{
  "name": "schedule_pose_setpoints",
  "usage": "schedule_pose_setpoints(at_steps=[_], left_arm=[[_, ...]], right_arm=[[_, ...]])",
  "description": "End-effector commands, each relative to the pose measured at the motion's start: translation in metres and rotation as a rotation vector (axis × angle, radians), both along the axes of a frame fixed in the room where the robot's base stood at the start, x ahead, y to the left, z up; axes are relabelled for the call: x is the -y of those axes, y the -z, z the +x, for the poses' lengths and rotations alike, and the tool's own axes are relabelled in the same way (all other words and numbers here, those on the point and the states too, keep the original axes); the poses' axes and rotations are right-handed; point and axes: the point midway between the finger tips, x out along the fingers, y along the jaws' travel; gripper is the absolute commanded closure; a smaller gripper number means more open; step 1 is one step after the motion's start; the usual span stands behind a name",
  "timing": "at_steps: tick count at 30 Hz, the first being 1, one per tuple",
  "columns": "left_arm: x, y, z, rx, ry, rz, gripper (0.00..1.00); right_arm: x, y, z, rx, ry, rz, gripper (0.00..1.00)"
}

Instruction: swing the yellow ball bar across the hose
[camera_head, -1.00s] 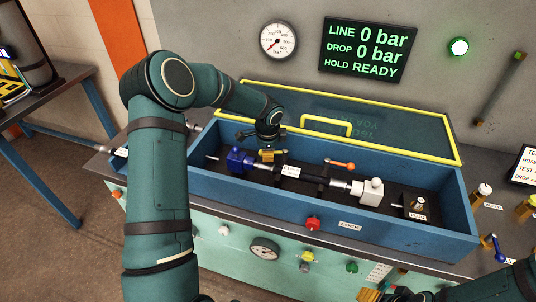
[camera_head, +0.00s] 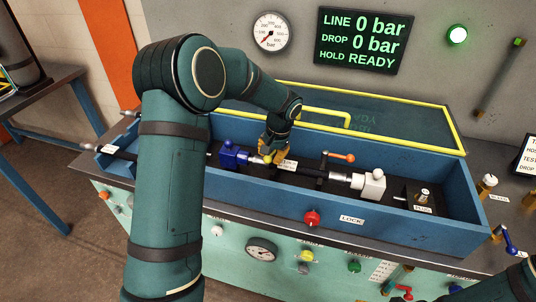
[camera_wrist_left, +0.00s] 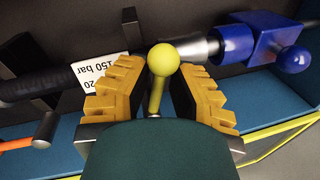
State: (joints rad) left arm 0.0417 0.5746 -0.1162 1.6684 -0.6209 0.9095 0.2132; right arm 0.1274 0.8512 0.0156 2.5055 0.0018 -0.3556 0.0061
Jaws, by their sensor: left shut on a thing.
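The yellow ball bar (camera_wrist_left: 164,62) stands between the gold fingers of my left gripper (camera_wrist_left: 160,78) in the left wrist view; they are shut on it, with its round ball showing at the tips. In the head view my left gripper (camera_head: 272,150) reaches down into the blue trough, beside the blue fitting. The black hose (camera_wrist_left: 45,84) with its white pressure tag (camera_wrist_left: 100,72) runs behind the ball in the wrist view. In the head view the tag (camera_head: 287,165) lies just right of the gripper. The fingers hide part of the bar. My right gripper is not in view.
The blue trough (camera_head: 262,195) has its yellow-framed lid (camera_head: 400,125) raised behind. A blue block (camera_head: 230,153), an orange-handled lever (camera_head: 340,157) and a white block (camera_head: 373,185) stand inside. The display reads LINE 0 bar, DROP 0 bar, HOLD READY.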

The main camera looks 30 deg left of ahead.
Motion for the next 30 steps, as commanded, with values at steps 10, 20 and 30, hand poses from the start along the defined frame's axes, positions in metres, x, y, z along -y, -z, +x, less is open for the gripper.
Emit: schedule_pose_setpoints(at_steps=[10, 20, 30], left_arm=[[0.013, 0.004, -0.002, -0.015, -0.215, 0.001, 1.0], [0.017, 0.004, -0.002, -0.016, -0.29, 0.0, 1.0], [0.018, 0.005, -0.002, -0.018, -0.293, -0.001, 1.0]], right_arm=[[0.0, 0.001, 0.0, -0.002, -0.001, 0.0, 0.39], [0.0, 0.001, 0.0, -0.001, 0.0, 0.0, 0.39], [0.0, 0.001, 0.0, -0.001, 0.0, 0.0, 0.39]])
